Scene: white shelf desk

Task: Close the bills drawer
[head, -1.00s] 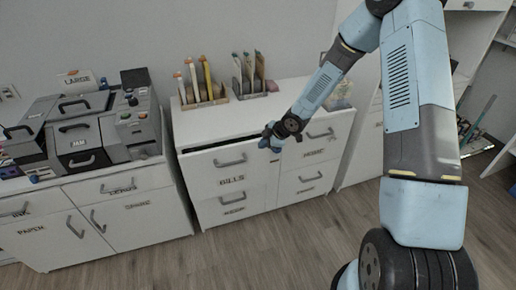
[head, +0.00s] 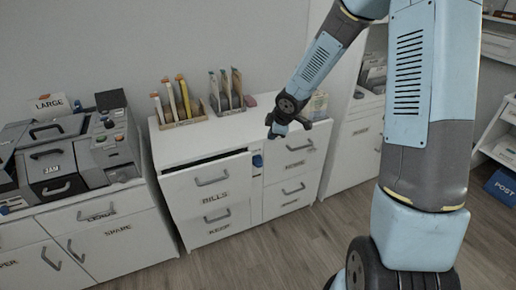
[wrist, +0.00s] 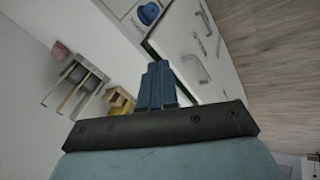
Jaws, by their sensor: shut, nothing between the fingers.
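The bills drawer (head: 190,190) is the upper left drawer of the white cabinet. It stands pulled out, with a dark gap behind the top of its front. Its bar handle (head: 212,180) sits above the BILLS label. In the wrist view the drawer front (wrist: 182,40) lies tilted beyond the fingers. My gripper (head: 275,133) is shut and empty, above and to the right of the drawer's right end in the head view. Its blue fingers (wrist: 156,85) are together in the wrist view. I see no clear contact with the drawer.
A small blue object (head: 257,160) shows at the drawer's right side. File holders (head: 182,115) stand on the cabinet top (head: 203,136). A grey device with drawers (head: 50,160) stands on the left cabinet. The wooden floor (head: 240,258) in front is clear.

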